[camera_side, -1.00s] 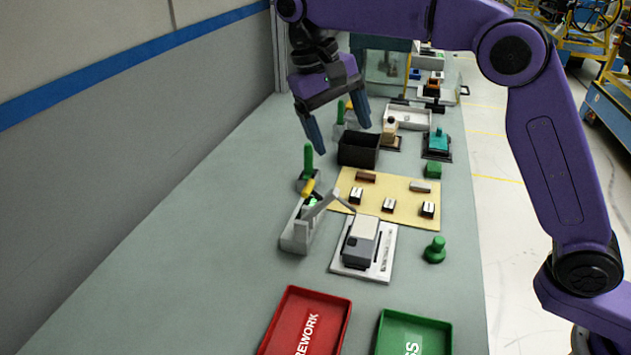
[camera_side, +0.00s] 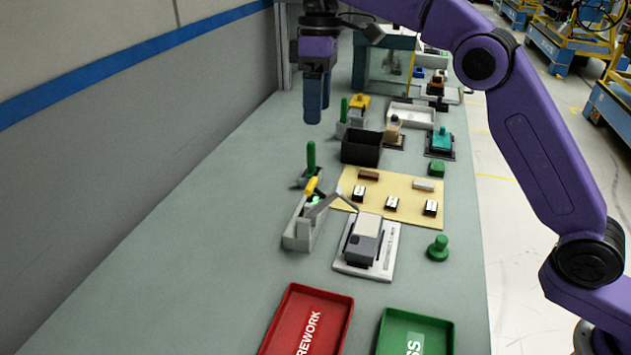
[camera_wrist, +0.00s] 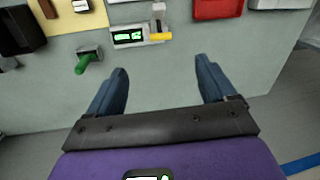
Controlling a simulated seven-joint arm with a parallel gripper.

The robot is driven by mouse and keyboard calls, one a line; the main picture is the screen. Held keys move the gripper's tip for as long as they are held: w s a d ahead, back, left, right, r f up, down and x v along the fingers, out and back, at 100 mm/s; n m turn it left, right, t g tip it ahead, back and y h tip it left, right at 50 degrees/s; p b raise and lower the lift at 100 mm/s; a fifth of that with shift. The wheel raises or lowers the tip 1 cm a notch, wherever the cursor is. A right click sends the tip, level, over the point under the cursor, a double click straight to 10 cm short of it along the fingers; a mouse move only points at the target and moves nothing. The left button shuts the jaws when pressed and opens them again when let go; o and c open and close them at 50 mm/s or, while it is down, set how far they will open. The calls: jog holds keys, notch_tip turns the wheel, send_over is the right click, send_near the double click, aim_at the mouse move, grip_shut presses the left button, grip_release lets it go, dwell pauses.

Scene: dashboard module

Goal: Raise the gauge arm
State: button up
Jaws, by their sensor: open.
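The gauge (camera_side: 298,232) is a low grey unit with a small green display, on the left-middle of the bench. Its grey arm (camera_side: 322,206) slants over the fixture beside it, and a yellow grip (camera_side: 311,187) shows at the gauge's far end. In the wrist view the gauge (camera_wrist: 128,37) lies beyond my fingertips, with the yellow grip (camera_wrist: 160,37) roughly between them in the picture. My gripper (camera_side: 314,115) is high above the bench, behind the gauge, fingers pointing down. It also shows in the wrist view (camera_wrist: 161,70), with fingers apart and nothing between them.
A green upright lever (camera_side: 311,160) stands just behind the gauge. A grey block fixture (camera_side: 364,247) is to its right. A black bin (camera_side: 361,147), a beige mat (camera_side: 405,189) with small parts, a red tray (camera_side: 284,320) and a green tray (camera_side: 400,328) are around. The bench's left is clear.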

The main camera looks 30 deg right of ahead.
aim_at(315, 186)
jog(key=f, duration=0.5)
jog(key=s+a+f, duration=0.1)
jog(key=f, duration=0.4)
jog(key=s+f, duration=0.1)
jog(key=f, duration=0.4)
jog(key=shift+a+f, duration=0.25)
jog(key=shift+f, duration=0.15)
